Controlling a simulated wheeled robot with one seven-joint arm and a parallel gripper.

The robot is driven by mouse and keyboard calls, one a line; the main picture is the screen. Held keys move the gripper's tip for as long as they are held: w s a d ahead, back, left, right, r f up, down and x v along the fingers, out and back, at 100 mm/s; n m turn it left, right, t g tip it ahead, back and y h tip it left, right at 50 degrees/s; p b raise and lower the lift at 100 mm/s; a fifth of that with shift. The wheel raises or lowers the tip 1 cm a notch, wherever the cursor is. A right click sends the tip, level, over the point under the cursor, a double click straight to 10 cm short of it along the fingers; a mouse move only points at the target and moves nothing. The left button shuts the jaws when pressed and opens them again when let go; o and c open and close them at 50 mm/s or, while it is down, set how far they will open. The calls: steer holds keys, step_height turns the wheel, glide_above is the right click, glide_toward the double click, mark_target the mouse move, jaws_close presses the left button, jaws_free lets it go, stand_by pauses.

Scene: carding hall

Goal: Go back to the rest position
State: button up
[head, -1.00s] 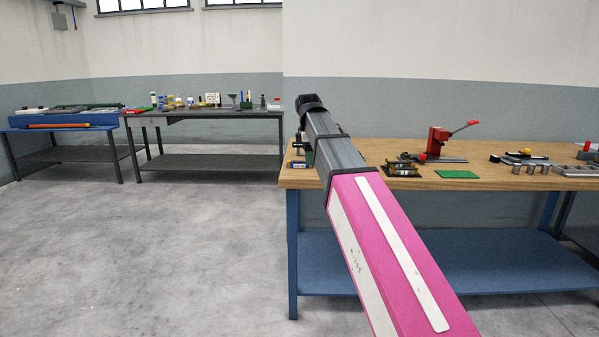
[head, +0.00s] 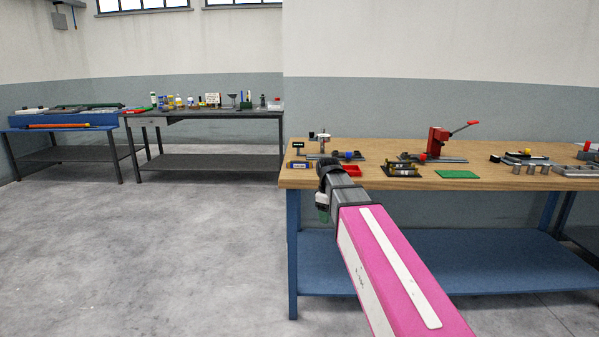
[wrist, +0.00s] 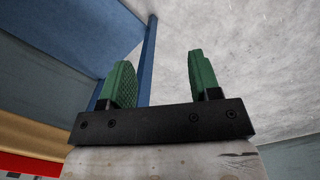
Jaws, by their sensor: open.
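My gripper (wrist: 160,85) is open in the wrist view, with two green fingers apart and nothing between them. The wrist view shows the blue bench frame on the left and grey floor beyond the fingers. In the head view my pink and grey arm reaches forward, and my gripper (head: 323,212) hangs at its end by the front left edge of the wooden workbench (head: 520,184). The fingers are small there and partly hidden by the arm.
On the workbench stand a red lever press (head: 438,141), a green mat (head: 457,174), a red tray (head: 347,171) and several small parts. A dark table (head: 210,113) with bottles and a blue table (head: 70,126) stand behind left. The floor (head: 170,240) on the left is clear.

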steer(key=s+d+f+m, duration=0.2)
steer(key=s+f+m, duration=0.1)
steer(key=s+f, duration=0.2)
steer(key=s+d+f+m, duration=0.3)
steer(key=s+f+m, duration=0.1)
steer(key=f, duration=0.6)
steer(key=s+d+f+m, duration=0.3)
steer(key=s+f, duration=0.3)
steer(key=f, duration=0.2)
steer(key=shift+s+d+m+y, duration=0.2)
steer(key=shift+d+m+y, duration=0.1)
steer(key=shift+m, duration=0.1)
steer(key=shift+o, duration=0.4)
steer(key=shift+f, duration=0.1)
